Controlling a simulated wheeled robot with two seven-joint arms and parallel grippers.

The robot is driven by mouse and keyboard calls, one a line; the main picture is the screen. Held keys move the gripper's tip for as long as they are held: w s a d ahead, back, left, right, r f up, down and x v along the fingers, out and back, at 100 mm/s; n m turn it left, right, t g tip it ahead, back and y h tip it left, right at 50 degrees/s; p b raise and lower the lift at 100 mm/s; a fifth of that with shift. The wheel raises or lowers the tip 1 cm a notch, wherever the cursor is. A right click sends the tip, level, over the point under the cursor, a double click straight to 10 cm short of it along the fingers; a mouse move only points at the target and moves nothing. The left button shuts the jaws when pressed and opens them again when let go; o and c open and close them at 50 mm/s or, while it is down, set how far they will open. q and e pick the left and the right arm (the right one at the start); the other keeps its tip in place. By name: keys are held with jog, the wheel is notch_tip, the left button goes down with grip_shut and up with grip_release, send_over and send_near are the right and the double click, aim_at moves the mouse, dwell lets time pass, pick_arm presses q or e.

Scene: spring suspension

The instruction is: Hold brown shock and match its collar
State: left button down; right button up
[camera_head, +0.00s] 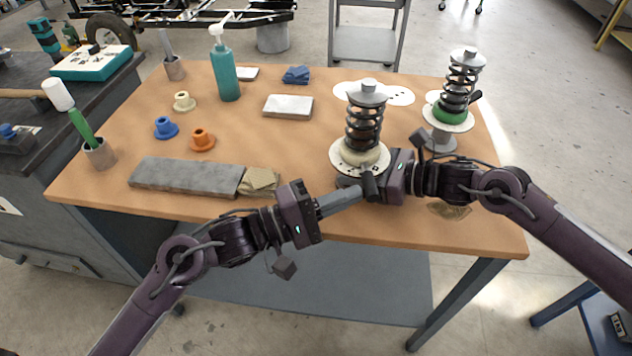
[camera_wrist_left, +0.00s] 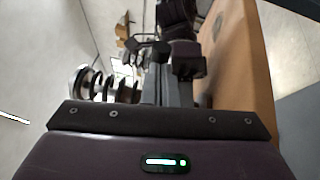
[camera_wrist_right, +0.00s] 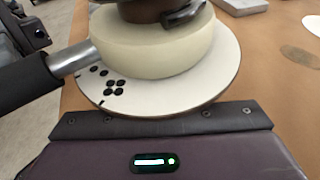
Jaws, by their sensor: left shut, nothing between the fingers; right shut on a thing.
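The brown shock (camera_head: 363,128) stands upright at the table's front right, with a dark coil spring, a grey top and a cream collar (camera_head: 352,158) on a dotted white disc. The right wrist view shows its cream collar (camera_wrist_right: 150,45) and brown part close up. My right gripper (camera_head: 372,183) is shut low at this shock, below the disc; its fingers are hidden. My left gripper (camera_head: 358,195) is shut and empty, its fingertips beside the shock's black handle (camera_head: 370,186); I cannot tell if they touch. Loose cream (camera_head: 184,101), blue (camera_head: 166,127) and orange (camera_head: 202,139) collars lie at left.
A second shock (camera_head: 459,88) with a green collar stands at the back right. A teal pump bottle (camera_head: 225,70), a white block (camera_head: 288,107), a blue cloth (camera_head: 296,75) and a long grey slab (camera_head: 185,177) lie about. The middle of the table is clear.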

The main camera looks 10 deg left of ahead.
pick_arm(q)
jog(key=shift+d, duration=0.25)
dwell(0.6)
jog(key=s+a+f, duration=0.1)
jog(key=s+a, duration=0.6)
jog(key=s, duration=0.2)
jog(key=s+a+f, duration=0.2)
jog(key=s+a, duration=0.5)
jog(key=s, duration=0.2)
jog(key=shift+f, duration=0.3)
pick_arm(e)
jog(key=o, duration=1.2)
jog(key=shift+c, duration=0.2)
jog(key=shift+d, duration=0.1)
